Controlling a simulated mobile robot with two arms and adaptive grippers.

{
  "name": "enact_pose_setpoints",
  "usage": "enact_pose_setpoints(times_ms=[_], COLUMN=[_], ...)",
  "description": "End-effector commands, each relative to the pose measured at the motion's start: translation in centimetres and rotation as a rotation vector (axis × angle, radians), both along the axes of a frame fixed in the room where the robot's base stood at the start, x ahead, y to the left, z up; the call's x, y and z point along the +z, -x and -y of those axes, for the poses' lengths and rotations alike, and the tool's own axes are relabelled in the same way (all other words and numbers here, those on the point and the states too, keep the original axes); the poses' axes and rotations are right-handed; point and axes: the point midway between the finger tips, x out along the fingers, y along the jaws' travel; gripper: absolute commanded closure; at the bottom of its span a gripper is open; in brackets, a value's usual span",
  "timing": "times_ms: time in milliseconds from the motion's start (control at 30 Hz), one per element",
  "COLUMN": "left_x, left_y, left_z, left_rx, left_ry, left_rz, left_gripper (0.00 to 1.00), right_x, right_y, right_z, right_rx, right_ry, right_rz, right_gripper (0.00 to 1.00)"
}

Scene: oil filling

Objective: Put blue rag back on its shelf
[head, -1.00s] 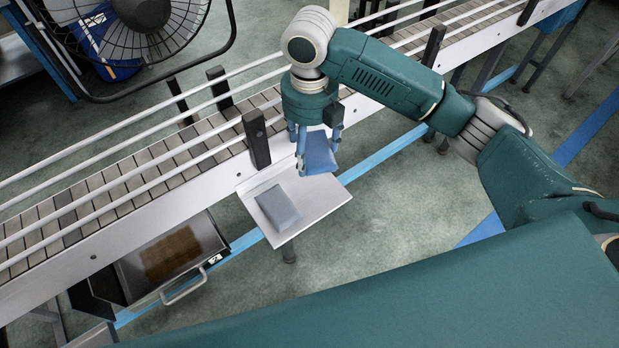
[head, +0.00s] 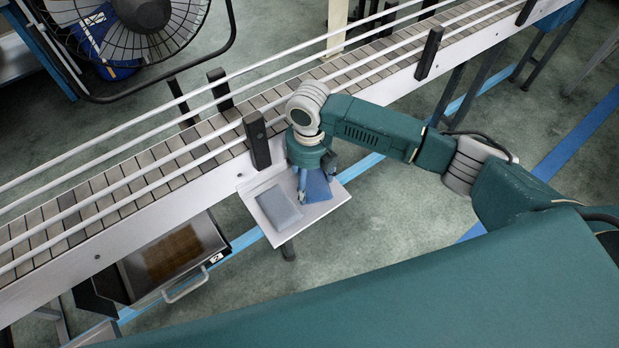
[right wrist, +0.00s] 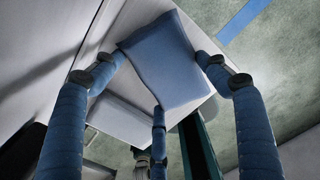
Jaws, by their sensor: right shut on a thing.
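The blue rag (head: 318,188) is a folded, flat piece at the right part of the white shelf (head: 312,212) on the conveyor's side. My right gripper (head: 314,176) points down over the shelf and is shut on the rag. In the right wrist view the rag (right wrist: 165,58) sits between the three blue fingers of my gripper (right wrist: 160,80). The rag looks very near the shelf surface; I cannot tell whether it touches. My left gripper is not in view.
A paler grey-blue rag (head: 279,207) lies on the shelf's left part. The conveyor (head: 120,190) with white rails and a black post (head: 257,140) stands behind. A metal tray with a handle (head: 175,255) is at lower left. A fan (head: 140,30) stands at upper left.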

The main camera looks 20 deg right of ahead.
Motion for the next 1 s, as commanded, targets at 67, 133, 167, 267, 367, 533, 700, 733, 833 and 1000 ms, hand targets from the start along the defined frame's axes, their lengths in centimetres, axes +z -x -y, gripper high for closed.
enact_pose_setpoints(times_ms=[67,133,167,267,367,533,700,733,833,1000], left_x=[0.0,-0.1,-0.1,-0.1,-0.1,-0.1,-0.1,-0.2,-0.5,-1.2], left_y=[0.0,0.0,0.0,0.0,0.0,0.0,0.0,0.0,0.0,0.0], left_z=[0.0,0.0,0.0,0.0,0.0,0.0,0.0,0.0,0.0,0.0], left_rx=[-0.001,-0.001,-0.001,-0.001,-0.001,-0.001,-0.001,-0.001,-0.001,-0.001], left_ry=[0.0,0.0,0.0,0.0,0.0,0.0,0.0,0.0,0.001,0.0], left_rz=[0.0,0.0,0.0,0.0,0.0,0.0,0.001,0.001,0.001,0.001], left_gripper=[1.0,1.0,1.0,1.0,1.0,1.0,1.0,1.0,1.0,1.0], right_x=[0.0,-0.2,-0.3,-0.3,-0.3,-0.2,0.5,0.9,2.6,6.4], right_y=[0.0,0.0,0.0,0.0,0.0,0.0,-0.1,-0.1,-0.2,-0.2], right_z=[0.0,0.0,0.0,0.0,0.0,0.0,0.0,0.0,0.0,0.0], right_rx=[-0.001,-0.001,-0.001,-0.001,-0.001,-0.001,-0.002,-0.002,0.0,0.0], right_ry=[0.0,0.0,0.0,0.0,0.0,0.0,0.0,-0.001,-0.002,-0.002], right_rz=[0.0,0.0,0.0,0.0,-0.001,-0.001,0.002,0.003,0.005,0.004], right_gripper=[0.47,0.47,0.47,0.11,0.08,0.08,0.08,0.08,0.08,0.08])
